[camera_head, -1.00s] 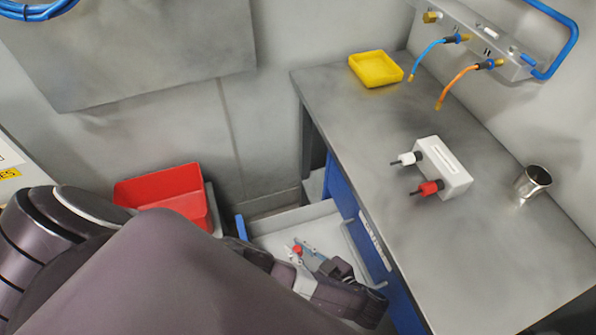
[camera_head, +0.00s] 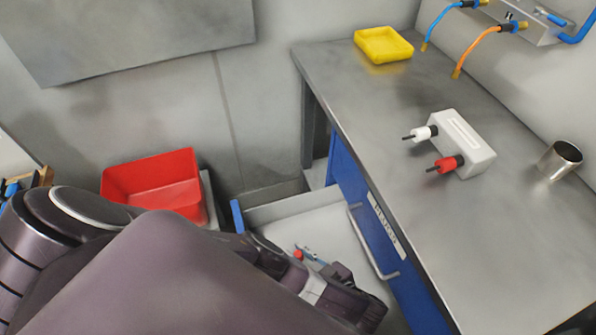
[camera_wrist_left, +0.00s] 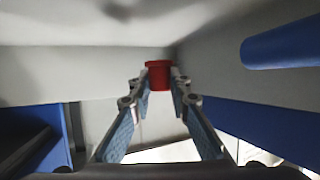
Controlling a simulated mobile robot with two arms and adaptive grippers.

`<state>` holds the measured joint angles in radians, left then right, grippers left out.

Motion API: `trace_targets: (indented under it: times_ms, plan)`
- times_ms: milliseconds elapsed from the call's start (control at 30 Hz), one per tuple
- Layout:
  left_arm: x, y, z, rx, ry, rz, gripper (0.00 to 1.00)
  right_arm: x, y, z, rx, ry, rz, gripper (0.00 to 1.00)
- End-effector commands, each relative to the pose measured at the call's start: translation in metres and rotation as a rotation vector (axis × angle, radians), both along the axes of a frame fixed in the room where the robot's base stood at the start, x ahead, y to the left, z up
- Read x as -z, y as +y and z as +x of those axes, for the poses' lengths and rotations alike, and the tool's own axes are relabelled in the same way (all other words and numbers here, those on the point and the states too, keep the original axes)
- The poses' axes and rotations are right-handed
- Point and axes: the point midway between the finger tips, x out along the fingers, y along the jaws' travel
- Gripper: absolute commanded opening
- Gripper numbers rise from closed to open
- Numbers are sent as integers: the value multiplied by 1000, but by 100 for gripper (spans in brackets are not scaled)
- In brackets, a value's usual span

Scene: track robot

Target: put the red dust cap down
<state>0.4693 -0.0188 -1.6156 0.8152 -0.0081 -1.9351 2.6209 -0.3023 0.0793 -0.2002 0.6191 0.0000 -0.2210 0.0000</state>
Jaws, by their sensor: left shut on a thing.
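The red dust cap (camera_head: 298,254) is small and shows at the tips of my left gripper (camera_head: 303,251) in the head view. The left wrist view shows the cap (camera_wrist_left: 159,75) pinched between both fingertips of the gripper (camera_wrist_left: 159,86). The gripper is shut on it. In the head view the cap and fingers appear over the open pale drawer (camera_head: 322,222); their height above its floor is unclear. My own arm hides part of the drawer and of the gripper. My right gripper is not in view.
The blue drawer front (camera_head: 238,216) and the bench (camera_head: 400,110) flank the gripper. A red bin (camera_head: 150,185) stands left. On the bench are a yellow tray (camera_head: 383,45), a white block (camera_head: 470,145) with white and red connectors, and a metal cup (camera_head: 560,158).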

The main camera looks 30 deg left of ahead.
Motion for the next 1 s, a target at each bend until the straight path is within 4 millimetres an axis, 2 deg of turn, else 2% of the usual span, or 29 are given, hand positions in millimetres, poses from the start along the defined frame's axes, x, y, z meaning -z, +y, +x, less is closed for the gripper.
trace_targets:
  times_ms: [733,767,800,900,1000]
  plan:
    - [11,0,0,0,0,1,7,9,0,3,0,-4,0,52]
    - [11,0,0,0,0,1,20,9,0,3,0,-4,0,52]
    - [11,0,0,0,0,1,25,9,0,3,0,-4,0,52]
    - [11,0,0,0,0,1,35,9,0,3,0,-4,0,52]
    - [11,0,0,0,0,1,35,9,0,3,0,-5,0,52]
